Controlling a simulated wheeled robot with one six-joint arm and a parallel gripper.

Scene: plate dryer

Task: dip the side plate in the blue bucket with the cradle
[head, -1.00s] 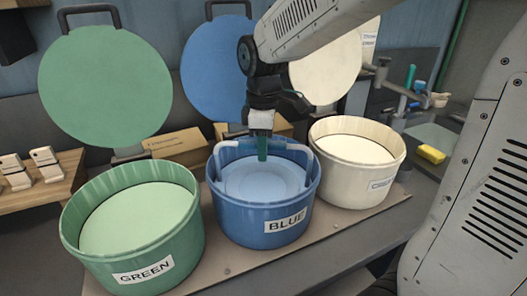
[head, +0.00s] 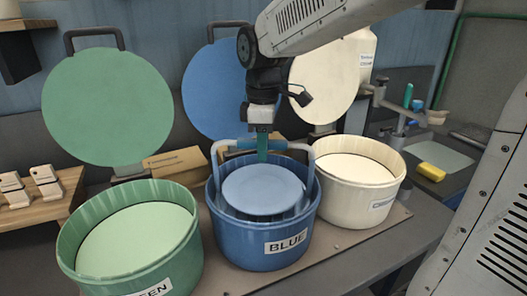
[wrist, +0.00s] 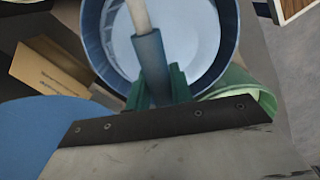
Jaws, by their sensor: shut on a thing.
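The blue bucket (head: 238,238) stands in the middle with its label facing me. The cradle (head: 310,158) is a pale grey frame with a blue grip bar on top. The side plate (head: 263,188) lies roughly level in the cradle, looks blue, and sits near the bucket's rim height, within its opening. My gripper (head: 262,152) is above the plate, its green fingers shut on the cradle's grip bar. In the wrist view my gripper (wrist: 157,85) is around the blue grip (wrist: 150,55), over the bucket opening. The cradle's lower part is mostly hidden.
The green bucket (head: 180,252) stands at left and the cream bucket (head: 345,202) close at right, both open. Raised green (head: 105,105), blue (head: 210,95) and cream (head: 322,85) lids stand behind.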

